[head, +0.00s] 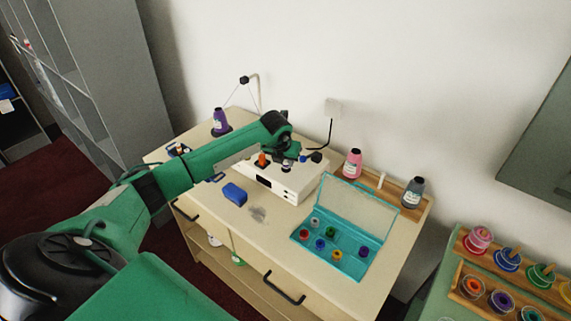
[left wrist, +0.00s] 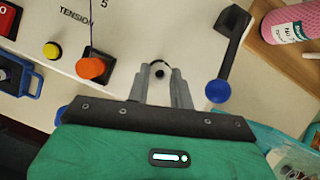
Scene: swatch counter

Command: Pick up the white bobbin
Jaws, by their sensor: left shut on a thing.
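My left gripper (head: 287,163) is over the right part of the white winding machine (head: 290,184). In the left wrist view its two grey fingers (left wrist: 160,78) are shut on a small pale thing with a dark centre, which looks like the white bobbin (left wrist: 158,66). It is hard to tell from the white machine behind it, and a dark arc shows just beyond it. I cannot tell whether it still touches the machine. In the head view the gripper hides the bobbin. My right gripper is in neither view.
An orange knob (left wrist: 92,67) and a black lever with a blue ball (left wrist: 219,91) flank the fingers. An open teal box (head: 334,247) with several coloured bobbins stands at front right. A blue object (head: 234,194) lies left. Pink thread (head: 352,163) stands behind.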

